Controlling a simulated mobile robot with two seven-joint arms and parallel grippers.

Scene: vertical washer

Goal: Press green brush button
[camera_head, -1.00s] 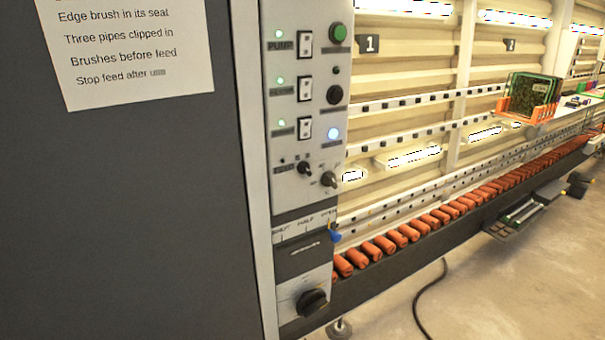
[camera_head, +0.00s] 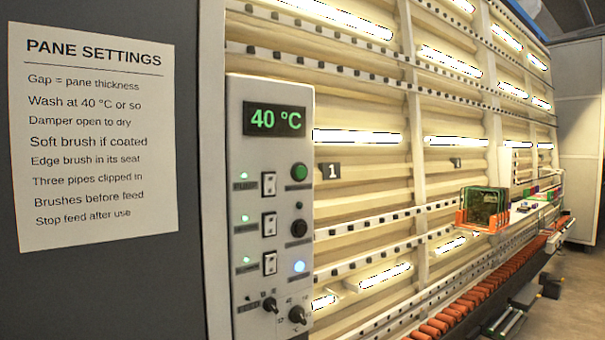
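The control panel (camera_head: 272,130) stands left of centre, upright, facing me. A round green button (camera_head: 299,172) sits at its upper right, below the green display (camera_head: 275,118) reading 40 °C. Under it are a small dark dot (camera_head: 299,205), a black round button (camera_head: 299,228) and a blue-white lit button (camera_head: 299,266). On the left side are several white rocker switches (camera_head: 269,184), with green lamps (camera_head: 244,176) beside them. The small labels are too blurred to tell which control is marked brush. Neither of my grippers is in view.
A notice titled PANE SETTINGS (camera_head: 95,135) hangs on the dark wall (camera_head: 100,290) at left. Two dark knobs (camera_head: 297,314) sit low on the panel. An orange rack (camera_head: 470,222) with green-edged panes stands on the conveyor line at right, above orange rollers (camera_head: 465,303).

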